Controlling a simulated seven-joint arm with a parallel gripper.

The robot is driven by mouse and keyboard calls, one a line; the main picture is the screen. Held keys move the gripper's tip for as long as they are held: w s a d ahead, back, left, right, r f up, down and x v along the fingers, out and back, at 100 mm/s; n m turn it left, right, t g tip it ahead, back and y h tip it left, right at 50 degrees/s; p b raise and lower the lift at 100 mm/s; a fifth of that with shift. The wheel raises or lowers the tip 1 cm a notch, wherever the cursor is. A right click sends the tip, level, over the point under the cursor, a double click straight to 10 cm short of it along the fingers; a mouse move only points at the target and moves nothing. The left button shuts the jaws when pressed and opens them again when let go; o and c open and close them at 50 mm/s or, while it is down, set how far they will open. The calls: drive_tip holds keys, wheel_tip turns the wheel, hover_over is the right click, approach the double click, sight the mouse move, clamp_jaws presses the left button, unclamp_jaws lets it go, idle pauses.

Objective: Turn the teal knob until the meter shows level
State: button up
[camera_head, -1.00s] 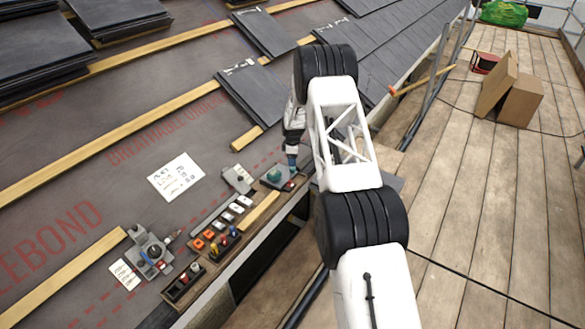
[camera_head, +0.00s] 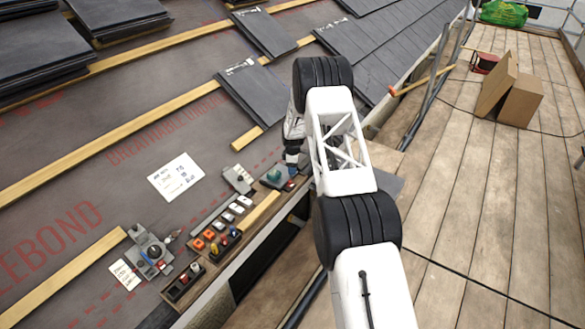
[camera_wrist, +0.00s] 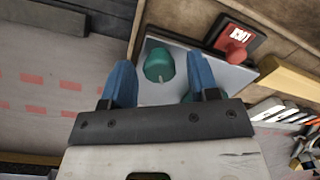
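The teal knob (camera_wrist: 158,65) shows in the wrist view on a pale grey plate (camera_wrist: 228,78). It has a small light mark at its lower edge. It also shows in the head view (camera_head: 273,175), low and left of my gripper (camera_head: 291,161). In the wrist view my gripper (camera_wrist: 159,62) is open, with one blue finger to each side of the knob in the picture. I cannot tell whether they touch it. A second teal patch (camera_wrist: 190,97) is partly hidden by the right finger. I cannot make out a meter reading.
In the head view, a tray of coloured pieces (camera_head: 218,235), a grey device (camera_head: 150,252) and a paper sheet (camera_head: 176,177) lie to the left. Bare underlay surrounds the paper.

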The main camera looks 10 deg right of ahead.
drive_tip(key=c, duration=0.8)
drive_tip(key=shift+m, duration=0.3)
drive_tip(key=m, duration=0.4)
drive_tip(key=shift+m, duration=0.4)
drive_tip(key=m, duration=1.1)
drive_tip(key=shift+f+m, duration=0.1)
drive_tip(key=shift+m, duration=0.3)
drive_tip(key=m, duration=0.6)
drive_tip(key=shift+m, duration=0.3)
